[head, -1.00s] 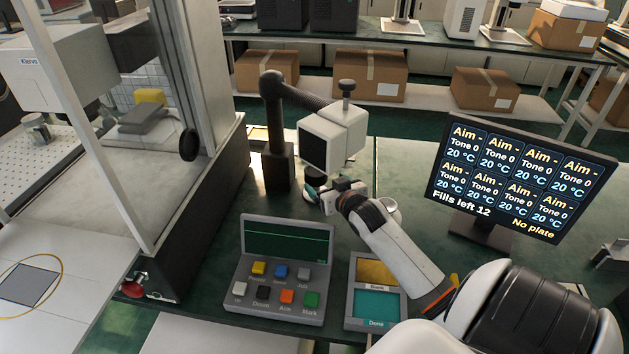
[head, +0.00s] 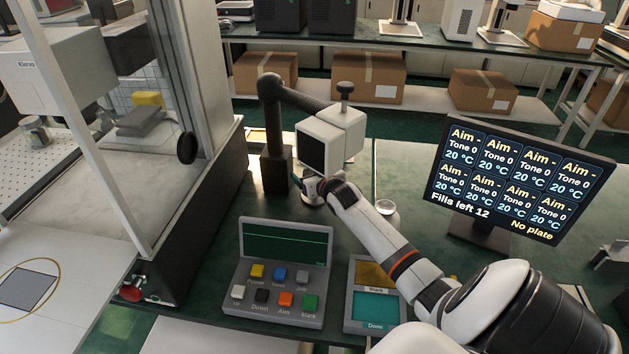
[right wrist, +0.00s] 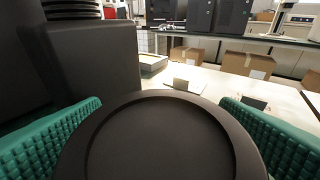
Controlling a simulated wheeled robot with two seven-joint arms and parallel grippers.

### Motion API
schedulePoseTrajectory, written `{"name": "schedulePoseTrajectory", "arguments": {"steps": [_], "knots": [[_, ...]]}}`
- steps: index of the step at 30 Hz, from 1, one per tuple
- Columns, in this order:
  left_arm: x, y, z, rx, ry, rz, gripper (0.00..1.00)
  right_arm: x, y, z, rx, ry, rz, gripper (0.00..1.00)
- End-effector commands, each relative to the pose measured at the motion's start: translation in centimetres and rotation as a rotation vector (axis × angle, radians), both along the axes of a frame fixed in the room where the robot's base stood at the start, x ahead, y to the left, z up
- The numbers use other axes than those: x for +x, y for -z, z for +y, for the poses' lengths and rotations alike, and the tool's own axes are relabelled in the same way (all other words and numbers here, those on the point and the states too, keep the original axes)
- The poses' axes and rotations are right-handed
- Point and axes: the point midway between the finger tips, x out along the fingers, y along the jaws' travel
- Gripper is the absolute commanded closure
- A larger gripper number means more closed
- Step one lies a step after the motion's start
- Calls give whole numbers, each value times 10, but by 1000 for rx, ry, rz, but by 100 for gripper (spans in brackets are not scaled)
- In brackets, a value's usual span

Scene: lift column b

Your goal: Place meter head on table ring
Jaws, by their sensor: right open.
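The meter head, a white box with a dark front face (head: 334,137), hangs on a ribbed dark arm from a black post. My right gripper (head: 308,182) is just below it, beside the post, open. In the right wrist view its two green ribbed pads (right wrist: 160,125) stand either side of a dark round disc (right wrist: 150,145), which looks like the underside part of the head; whether they touch it I cannot tell. My left gripper is not in view.
A button console (head: 280,268) and a small teal-screened panel (head: 375,306) stand in front. A monitor (head: 512,180) reading "No plate" stands at the right. A tall cabinet frame with a glass pane (head: 210,90) is at the left. The green table between dish and monitor is clear.

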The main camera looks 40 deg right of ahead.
Motion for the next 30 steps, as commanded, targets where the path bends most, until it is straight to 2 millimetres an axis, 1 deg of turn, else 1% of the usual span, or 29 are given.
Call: {"name": "schedulePoseTrajectory", "arguments": {"steps": [3,4,16,17,18,25,30], "knots": [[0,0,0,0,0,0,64,0,0,0,0,0,0,15],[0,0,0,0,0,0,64,0,0,0,0,0,-1,19],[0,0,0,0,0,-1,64,0,0,0,0,0,-1,84],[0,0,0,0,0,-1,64,1,-3,0,-2,-1,-7,89],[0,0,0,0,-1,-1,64,1,-3,0,-2,-1,-7,91],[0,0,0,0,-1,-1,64,1,-5,0,-2,-1,-7,91],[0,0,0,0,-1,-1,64,1,-15,0,-3,0,-7,91]]}}
